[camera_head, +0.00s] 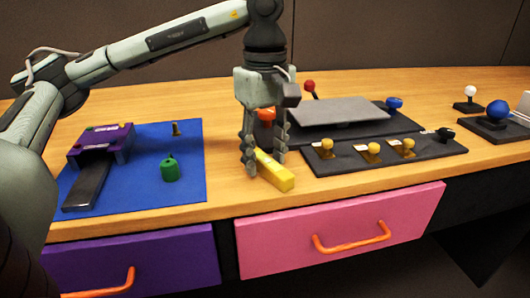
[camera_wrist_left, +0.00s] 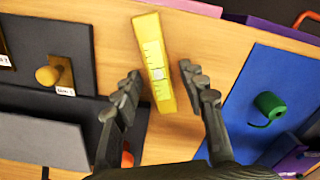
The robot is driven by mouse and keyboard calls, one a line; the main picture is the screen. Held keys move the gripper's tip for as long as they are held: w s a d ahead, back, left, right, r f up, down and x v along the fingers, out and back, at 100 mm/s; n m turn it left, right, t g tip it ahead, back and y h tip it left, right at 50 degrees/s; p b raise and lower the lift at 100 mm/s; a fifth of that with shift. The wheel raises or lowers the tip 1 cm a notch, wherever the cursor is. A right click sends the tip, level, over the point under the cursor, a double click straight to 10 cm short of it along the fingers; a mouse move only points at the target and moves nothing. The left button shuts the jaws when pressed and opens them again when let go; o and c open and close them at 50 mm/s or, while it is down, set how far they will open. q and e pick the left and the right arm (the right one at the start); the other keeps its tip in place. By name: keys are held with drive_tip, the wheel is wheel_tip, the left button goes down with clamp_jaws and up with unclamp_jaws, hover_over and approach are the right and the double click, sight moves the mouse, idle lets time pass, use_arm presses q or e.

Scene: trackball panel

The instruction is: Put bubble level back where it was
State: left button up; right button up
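The yellow bubble level (camera_head: 276,174) lies on the wooden tabletop near its front edge, above the pink drawer. It also shows in the left wrist view (camera_wrist_left: 155,60), with a scale and a small pale vial on its face. My left gripper (camera_head: 265,166) points down over the level. In the left wrist view its two fingers (camera_wrist_left: 162,76) are spread, one on each side of the level, with gaps between them and it. Part of the level's far end is hidden behind the fingers in the head view. My right gripper is in neither view.
A dark panel (camera_head: 330,166) with several yellow knobs stands close right of the level, a grey plate (camera_head: 340,112) behind it. A blue mat (camera_head: 192,150) at left holds a green canister (camera_head: 170,170) and purple stand (camera_head: 103,147). An orange-topped object (camera_head: 266,115) is behind the gripper.

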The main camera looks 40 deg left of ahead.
sight(266, 159)
use_arm(q)
drive_tip(key=shift+r, duration=0.1)
drive_tip(key=shift+w+r+p, duration=0.1)
drive_tip(key=shift+r+p, duration=0.2)
drive_tip(key=shift+r, duration=0.55)
wheel_tip(266, 159, up, 4)
drive_tip(key=shift+d, duration=0.1)
wheel_tip(266, 159, up, 6)
drive_tip(key=p, duration=0.3)
drive_tip(key=shift+r, duration=0.2)
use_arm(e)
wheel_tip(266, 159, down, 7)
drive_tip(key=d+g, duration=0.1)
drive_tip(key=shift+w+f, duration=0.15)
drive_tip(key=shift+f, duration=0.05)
